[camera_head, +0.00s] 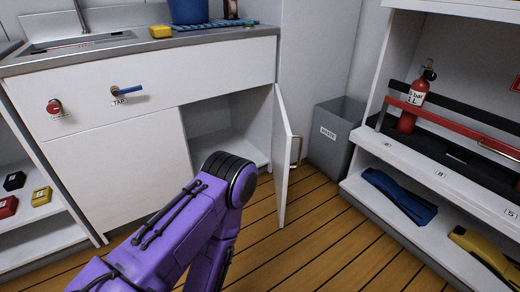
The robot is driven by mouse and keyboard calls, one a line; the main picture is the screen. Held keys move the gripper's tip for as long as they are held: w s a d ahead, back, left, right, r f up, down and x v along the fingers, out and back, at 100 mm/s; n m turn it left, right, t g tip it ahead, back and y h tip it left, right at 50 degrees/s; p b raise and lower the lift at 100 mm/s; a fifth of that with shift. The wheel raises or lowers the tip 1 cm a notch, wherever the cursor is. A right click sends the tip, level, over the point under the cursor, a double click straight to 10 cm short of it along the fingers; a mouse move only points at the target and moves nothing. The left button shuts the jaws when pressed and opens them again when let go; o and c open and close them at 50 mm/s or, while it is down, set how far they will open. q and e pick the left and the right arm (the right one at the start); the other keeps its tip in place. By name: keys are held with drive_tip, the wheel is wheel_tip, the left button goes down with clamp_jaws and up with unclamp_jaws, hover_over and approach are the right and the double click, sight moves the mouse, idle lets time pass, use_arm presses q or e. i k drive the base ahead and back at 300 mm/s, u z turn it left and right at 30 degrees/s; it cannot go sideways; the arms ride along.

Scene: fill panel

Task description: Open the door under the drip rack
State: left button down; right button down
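The cabinet door (283,160) is swung open at the right end of the white counter unit, below the drip rack (208,27). It stands out into the room, hinged on its right side, with a metal handle (296,152) near its edge. The cabinet opening (235,130) shows an empty-looking interior, partly hidden by my purple arm. That arm rises from the lower left, bends at a black joint, and stands in front of the opening. Neither gripper shows; I cannot tell whether the arm touches the door.
A grey waste bin (335,140) stands close to the right of the open door. A shelf unit (355,188) with a red extinguisher (412,100) stands at right. A blue tap lever (127,91) and red knob (54,106) sit on the counter's front. Wooden floor is clear between.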

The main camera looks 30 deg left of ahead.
sight(283, 135)
drive_tip(key=u, duration=0.7)
drive_tip(key=i, duration=1.05)
drive_tip(key=z, duration=0.3)
